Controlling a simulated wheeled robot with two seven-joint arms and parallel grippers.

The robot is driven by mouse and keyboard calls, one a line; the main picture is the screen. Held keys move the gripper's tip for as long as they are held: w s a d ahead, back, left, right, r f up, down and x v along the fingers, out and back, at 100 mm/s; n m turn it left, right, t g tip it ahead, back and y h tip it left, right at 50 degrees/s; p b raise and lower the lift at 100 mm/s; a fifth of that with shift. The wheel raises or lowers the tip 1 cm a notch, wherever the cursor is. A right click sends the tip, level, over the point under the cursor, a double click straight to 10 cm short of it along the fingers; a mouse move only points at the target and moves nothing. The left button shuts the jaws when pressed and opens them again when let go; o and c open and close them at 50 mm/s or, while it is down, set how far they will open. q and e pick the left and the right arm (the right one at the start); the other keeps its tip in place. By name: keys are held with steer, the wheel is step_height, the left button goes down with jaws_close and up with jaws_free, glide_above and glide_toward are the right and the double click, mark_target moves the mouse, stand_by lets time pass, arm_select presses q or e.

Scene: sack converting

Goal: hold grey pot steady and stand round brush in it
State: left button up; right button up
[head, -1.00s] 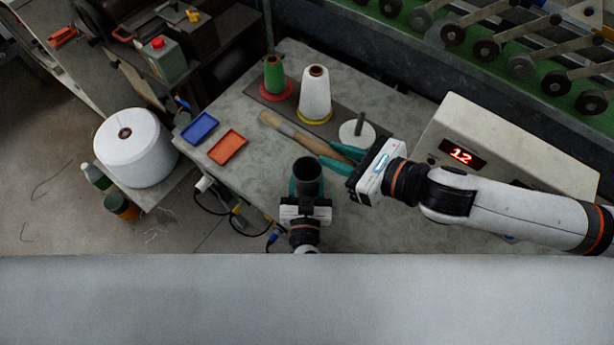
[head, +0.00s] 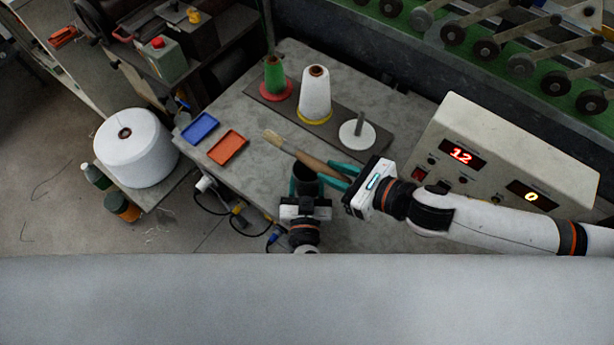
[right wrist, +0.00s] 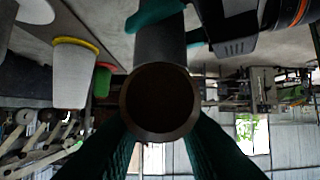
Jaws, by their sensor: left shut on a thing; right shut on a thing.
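The grey pot (head: 306,187) stands upright at the table's near edge, its dark mouth facing up. My left gripper (head: 306,181) is shut around it, a teal finger on each side. My right gripper (head: 338,175) is shut on the round brush (head: 308,159), which has a wooden handle and pale bristles. The brush lies nearly level, bristles pointing to the upper left, its handle across the pot's far rim in the picture; its height above the pot is unclear. In the right wrist view the brush's round handle end (right wrist: 160,103) faces me and hides part of the pot (right wrist: 160,44).
A white thread cone (head: 315,95), a green cone (head: 274,75) and a white disc with a peg (head: 357,134) stand on a dark strip behind. Blue (head: 201,127) and orange (head: 228,147) trays lie left. A control box (head: 510,150) stands right.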

steer(key=o, duration=1.1)
steer(key=v, duration=1.2)
steer(key=shift+f, duration=0.1)
